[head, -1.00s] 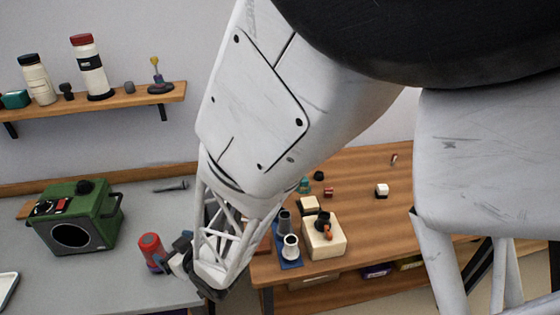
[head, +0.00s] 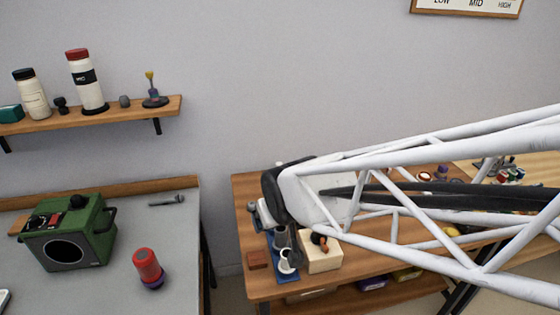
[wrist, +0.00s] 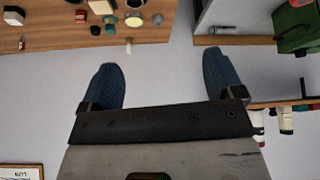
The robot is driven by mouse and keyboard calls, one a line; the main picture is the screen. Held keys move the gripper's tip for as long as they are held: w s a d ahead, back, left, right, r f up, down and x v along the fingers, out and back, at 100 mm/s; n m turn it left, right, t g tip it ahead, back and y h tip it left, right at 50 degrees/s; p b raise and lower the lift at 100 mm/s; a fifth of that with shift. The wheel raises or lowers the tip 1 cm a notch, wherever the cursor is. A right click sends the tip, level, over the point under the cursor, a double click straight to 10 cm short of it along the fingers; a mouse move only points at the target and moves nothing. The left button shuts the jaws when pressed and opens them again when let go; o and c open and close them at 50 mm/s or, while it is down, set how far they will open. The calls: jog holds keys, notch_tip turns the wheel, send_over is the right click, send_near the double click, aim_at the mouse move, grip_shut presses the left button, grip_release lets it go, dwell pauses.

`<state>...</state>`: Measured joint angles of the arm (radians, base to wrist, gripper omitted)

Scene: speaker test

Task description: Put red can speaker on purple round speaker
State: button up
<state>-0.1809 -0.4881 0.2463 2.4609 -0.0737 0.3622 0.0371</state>
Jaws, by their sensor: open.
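The red can speaker (head: 147,262) stands on the grey table at the lower left of the head view. It looks upright, with a purple-blue round piece (head: 152,285) directly under it, which looks like the purple round speaker; most of that is covered by the can. My gripper (wrist: 159,62) is open and empty in the wrist view, its two blue-padded fingers well apart. In the head view, my arm's end is over the wooden table to the right, clear of the red can.
A green box speaker (head: 70,235) stands left of the can on the grey table (head: 190,225). The wooden table (head: 250,190) holds a cream block (head: 322,258) and several small items. A shelf (head: 120,112) with bottles hangs on the wall. A gap separates the tables.

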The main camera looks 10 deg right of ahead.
jog(key=s+d+r+m+g, duration=0.1)
jog(key=s+d+r+g, duration=0.1)
jog(key=s, duration=0.4)
jog(key=s+d+r+m+g, duration=0.1)
jog(key=s+d+r, duration=0.3)
jog(key=s+d, duration=0.1)
jog(key=shift+s+d+r+m+g+h, duration=0.3)
jog(key=shift+s+d+g+h, duration=0.1)
jog(key=shift+s, duration=0.5)
